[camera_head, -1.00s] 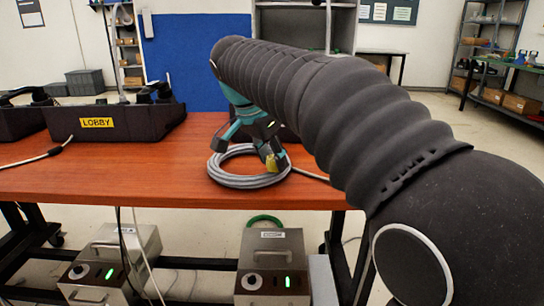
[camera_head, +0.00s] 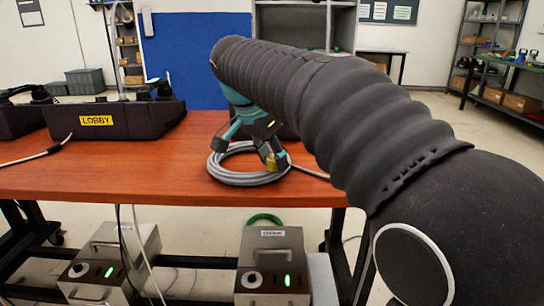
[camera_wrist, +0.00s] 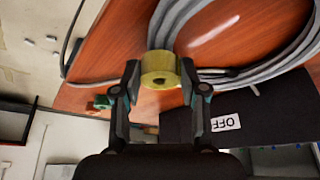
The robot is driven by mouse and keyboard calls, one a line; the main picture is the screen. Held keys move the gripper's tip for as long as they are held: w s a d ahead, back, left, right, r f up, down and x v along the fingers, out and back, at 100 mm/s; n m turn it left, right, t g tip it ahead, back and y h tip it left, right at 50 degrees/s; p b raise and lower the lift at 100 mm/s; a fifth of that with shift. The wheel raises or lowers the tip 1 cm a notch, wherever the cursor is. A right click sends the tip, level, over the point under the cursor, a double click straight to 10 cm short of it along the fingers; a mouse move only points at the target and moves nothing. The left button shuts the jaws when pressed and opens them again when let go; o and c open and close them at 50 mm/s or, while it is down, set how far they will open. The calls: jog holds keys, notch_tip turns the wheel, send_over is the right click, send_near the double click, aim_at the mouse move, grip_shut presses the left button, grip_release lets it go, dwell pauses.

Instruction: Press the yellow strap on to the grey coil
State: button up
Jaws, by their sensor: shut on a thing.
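The grey coil (camera_head: 239,179) lies on the brown table, a loop of several turns of cable. The yellow strap (camera_wrist: 158,80) is a short ring-like band between my fingertips in the wrist view, with the coil (camera_wrist: 216,32) just beyond it. My gripper (camera_wrist: 158,88) is shut on the strap. In the head view my gripper (camera_head: 268,152) is at the coil's right side, with the strap (camera_head: 271,163) low between the fingers. The strap overlaps the coil's edge in both views; I cannot tell whether they touch.
A black unit with an OFF label (camera_wrist: 225,123) is close to my gripper. Metal boxes (camera_head: 274,268) with green lights stand below the table.

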aim_at(272, 159)
jog(key=shift+f, duration=0.1)
jog(key=o, duration=0.9)
jog(key=o, duration=0.5)
jog(key=shift+c, duration=0.2)
jog(key=shift+r+p, duration=2.75)
jog(key=shift+r, duration=0.8)
